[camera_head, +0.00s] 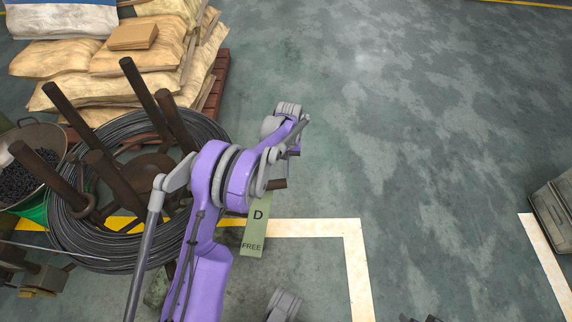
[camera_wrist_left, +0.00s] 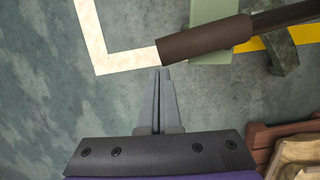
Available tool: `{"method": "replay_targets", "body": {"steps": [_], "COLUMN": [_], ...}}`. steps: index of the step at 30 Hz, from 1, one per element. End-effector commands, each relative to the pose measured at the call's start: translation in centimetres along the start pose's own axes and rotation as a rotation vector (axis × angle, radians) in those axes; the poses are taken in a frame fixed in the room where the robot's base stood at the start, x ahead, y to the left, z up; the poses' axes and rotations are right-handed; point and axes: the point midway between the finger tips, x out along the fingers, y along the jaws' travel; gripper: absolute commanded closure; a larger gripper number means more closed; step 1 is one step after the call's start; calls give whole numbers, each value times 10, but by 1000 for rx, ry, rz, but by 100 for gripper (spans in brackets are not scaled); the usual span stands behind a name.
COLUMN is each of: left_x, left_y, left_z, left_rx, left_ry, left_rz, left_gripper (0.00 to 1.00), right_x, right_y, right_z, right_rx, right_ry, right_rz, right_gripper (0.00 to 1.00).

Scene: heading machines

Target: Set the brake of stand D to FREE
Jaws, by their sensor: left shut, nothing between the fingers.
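Stand D holds a large coil of dark wire (camera_head: 130,235) around brown upright posts. A green plate (camera_head: 256,228) beside it reads D at the top and FREE at its lower end. The brown brake lever (camera_head: 278,184) shows its end just past my purple arm, above the D end of the plate. In the left wrist view the lever (camera_wrist_left: 205,42) crosses the top, over part of the green plate (camera_wrist_left: 210,12). My left gripper (camera_wrist_left: 165,72) is shut and empty, its tips close to the lever's free end; contact cannot be told. My forearm hides much of the stand's right side.
Sacks (camera_head: 60,60) are piled on a reddish pallet (camera_head: 217,85) behind the stand. A bowl of dark chain (camera_head: 22,165) stands at left. A grey-green crate (camera_head: 555,205) is at the right edge. White floor lines (camera_head: 300,228) cross open green floor on the right.

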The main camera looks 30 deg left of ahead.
Motion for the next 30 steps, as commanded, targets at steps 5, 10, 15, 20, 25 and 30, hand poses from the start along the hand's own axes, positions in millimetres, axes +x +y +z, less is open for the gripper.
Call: {"method": "replay_targets", "body": {"steps": [5, 10, 15, 20, 25, 30], "left_x": [9, 23, 37, 48, 56, 60], "left_y": [12, 18, 16, 8, -1, -8], "left_z": [48, 106, 164, 210, 244, 264], "left_rx": [103, 234, 362, 466, 547, 594], "left_ry": [-2, -2, -2, -2, -2, -2], "left_rz": [-23, -52, -82, -106, -124, -136], "left_gripper": [100, 100, 100, 100, 100, 100], "right_x": [-4, -6, -6, -4, -3, -2], "right_y": [0, 0, 0, 0, 0, 0], "right_z": [-1, -2, -1, -1, -1, 0], "right_rx": [0, 0, 0, 0, 0, 0], "right_ry": [1, 2, 2, 1, 1, 1], "right_rz": [0, 0, 0, 0, 0, 0], "right_gripper": [53, 53, 53, 53, 53, 53]}}
